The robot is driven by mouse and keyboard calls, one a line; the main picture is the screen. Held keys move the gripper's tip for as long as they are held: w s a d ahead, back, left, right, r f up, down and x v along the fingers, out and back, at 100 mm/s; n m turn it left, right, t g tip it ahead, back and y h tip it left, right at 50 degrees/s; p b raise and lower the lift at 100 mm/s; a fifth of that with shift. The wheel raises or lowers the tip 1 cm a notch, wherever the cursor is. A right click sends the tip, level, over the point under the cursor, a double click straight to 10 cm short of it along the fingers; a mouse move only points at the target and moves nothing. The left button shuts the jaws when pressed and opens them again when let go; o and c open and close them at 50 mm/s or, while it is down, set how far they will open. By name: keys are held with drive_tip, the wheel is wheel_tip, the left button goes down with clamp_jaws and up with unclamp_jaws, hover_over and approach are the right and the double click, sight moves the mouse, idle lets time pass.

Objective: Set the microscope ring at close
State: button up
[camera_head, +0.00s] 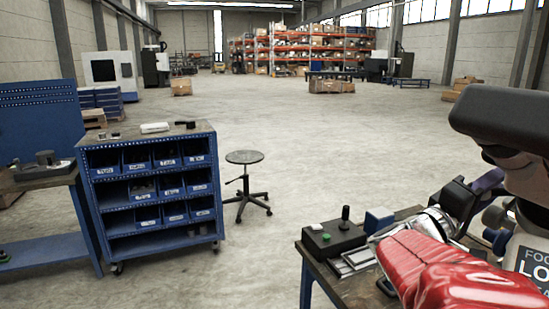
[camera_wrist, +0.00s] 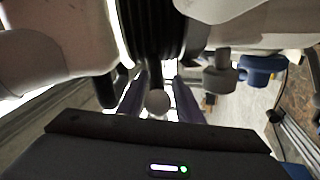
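The microscope (camera_head: 520,180) stands at the right edge of the head view, with a black top and a white body bearing a partly cut-off label. In the wrist view a black ribbed ring or barrel (camera_wrist: 152,28) hangs at top centre between white parts. A pale round knob (camera_wrist: 157,101) shows below it. My gripper (camera_wrist: 160,88) has two dark purple fingers standing apart, one on each side of the knob. I cannot tell whether they touch it. In the head view my gripper (camera_head: 472,192) is beside the microscope, above my red-covered arm. The ring's marked setting is not readable.
The bench (camera_head: 350,283) under the microscope carries a black control box (camera_head: 334,238) with a joystick and a blue block (camera_head: 378,220). A blue bin cart (camera_head: 150,190) and a stool (camera_head: 245,158) stand to the left. The floor between is clear.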

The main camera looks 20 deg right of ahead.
drive_tip(key=v, duration=1.4)
idle(0.5)
drive_tip(key=shift+d+r, duration=0.1)
idle(0.4)
